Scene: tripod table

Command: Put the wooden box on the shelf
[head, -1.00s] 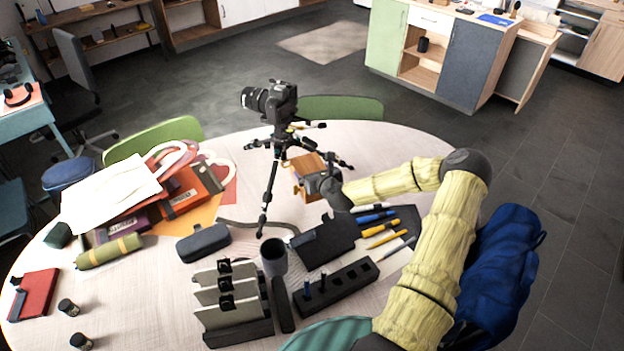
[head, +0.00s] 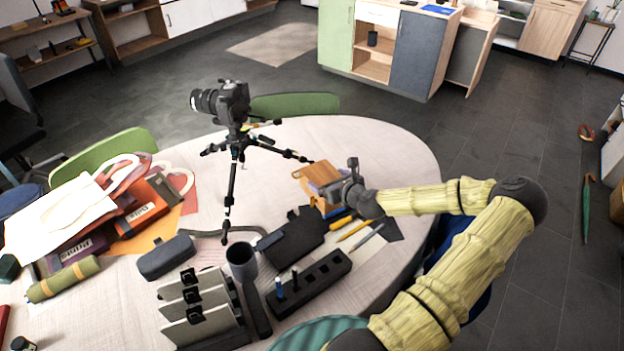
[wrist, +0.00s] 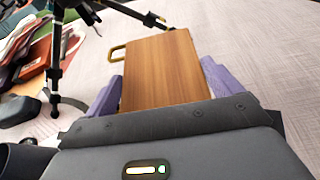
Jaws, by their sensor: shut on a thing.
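The wooden box (head: 308,172) is a brown block with a brass-coloured handle on one side. It also shows in the wrist view (wrist: 160,70), between the two purple fingers of my gripper (wrist: 160,88). My gripper (head: 327,186) is shut on the box, to the right of the tripod, over the right part of the table. The gripper body hides part of the box in the head view. A wooden cabinet (head: 372,66) with an open shelf compartment stands across the room; a dark cup sits in it.
A camera on a tripod (head: 235,150) stands on the round table (head: 400,150), close to the box. Green chairs (head: 295,105) stand behind the table.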

